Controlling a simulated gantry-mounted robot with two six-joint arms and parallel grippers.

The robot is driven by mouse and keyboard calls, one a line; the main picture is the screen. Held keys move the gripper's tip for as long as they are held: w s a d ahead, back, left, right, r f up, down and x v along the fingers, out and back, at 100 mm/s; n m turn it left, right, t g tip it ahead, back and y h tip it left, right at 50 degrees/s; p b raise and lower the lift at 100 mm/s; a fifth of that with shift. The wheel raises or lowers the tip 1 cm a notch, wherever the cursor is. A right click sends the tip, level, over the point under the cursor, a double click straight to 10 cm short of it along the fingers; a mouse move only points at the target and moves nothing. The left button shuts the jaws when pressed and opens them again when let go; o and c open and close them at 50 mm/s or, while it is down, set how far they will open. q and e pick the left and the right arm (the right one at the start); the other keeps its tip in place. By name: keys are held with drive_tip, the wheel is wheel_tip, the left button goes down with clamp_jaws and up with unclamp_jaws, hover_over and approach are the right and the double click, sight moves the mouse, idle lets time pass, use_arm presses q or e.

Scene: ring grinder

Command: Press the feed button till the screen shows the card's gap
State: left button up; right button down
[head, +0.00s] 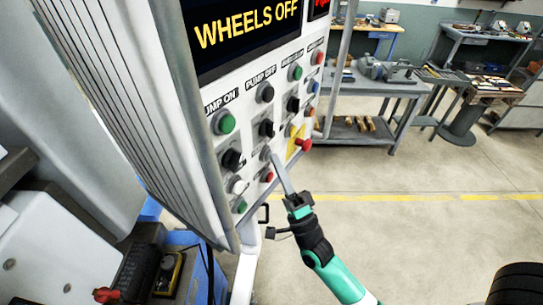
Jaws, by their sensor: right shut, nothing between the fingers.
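The control panel (252,111) of the machine fills the upper left of the head view, tilted. Its screen (246,30) reads "WHEELS OFF" in yellow on black. My right gripper (275,160) is shut and empty. Its narrow tip points up at the panel's lower rows, beside a grey button (265,153); I cannot tell whether it touches. A red button (267,176) is just below, and a white one (239,187) is to the lower left. The feed button's label is not readable. No card with a gap is visible. My left gripper is not in view.
A red mushroom button (303,145) on a yellow plate is close to the right of my gripper's tip. Green "PUMP ON" (225,122) and black "PUMP OFF" (266,93) buttons are higher up. Workbenches (372,83) stand behind. The floor on the right is mostly clear.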

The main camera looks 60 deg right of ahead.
drive_tip(key=shift+s, duration=0.15)
drive_tip(key=shift+s+a, duration=0.1)
drive_tip(key=shift+s, duration=0.65)
drive_tip(key=s, duration=0.1)
drive_tip(key=s+b, duration=0.1)
drive_tip(key=s, duration=0.3)
drive_tip(key=shift+a, duration=0.3)
drive_tip(key=shift+r, duration=0.1)
idle(2.1)
